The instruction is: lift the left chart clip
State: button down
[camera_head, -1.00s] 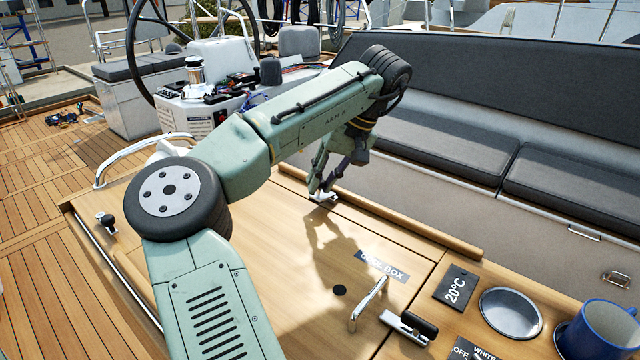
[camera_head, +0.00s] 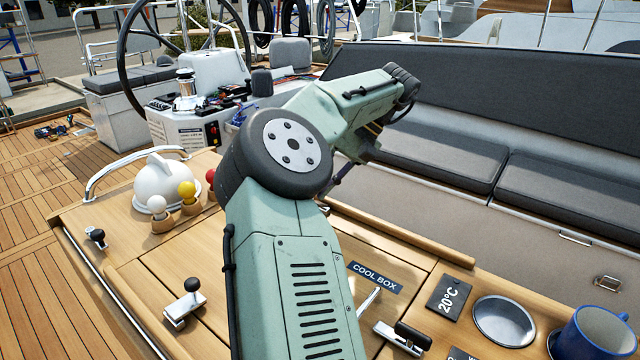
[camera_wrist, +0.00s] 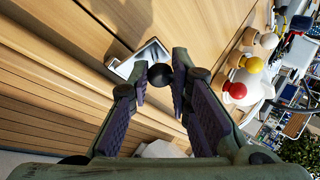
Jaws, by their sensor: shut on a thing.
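In the wrist view the left chart clip shows a bright metal plate (camera_wrist: 140,58) on the wood and a round black knob (camera_wrist: 160,75). My gripper (camera_wrist: 161,72) has its two fingertips on either side of the knob and is shut on it. The metal part sits at the wood surface beside a plank edge; whether it has risen at all cannot be told. In the head view my arm hides most of the gripper and the clip, near the far edge of the table.
A white rounded object (camera_head: 160,180) stands at the table's left, with white, yellow and red balls in wooden holders beside it. Black-knobbed metal fittings (camera_head: 185,303) sit nearer. A blue mug (camera_head: 598,335) and steel bowl (camera_head: 503,318) are at right. A grey bench (camera_head: 450,165) runs behind.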

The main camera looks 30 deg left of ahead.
jog(key=c, duration=1.5)
grip_release()
jog(key=shift+o, duration=0.2)
jog(key=shift+s, duration=0.1)
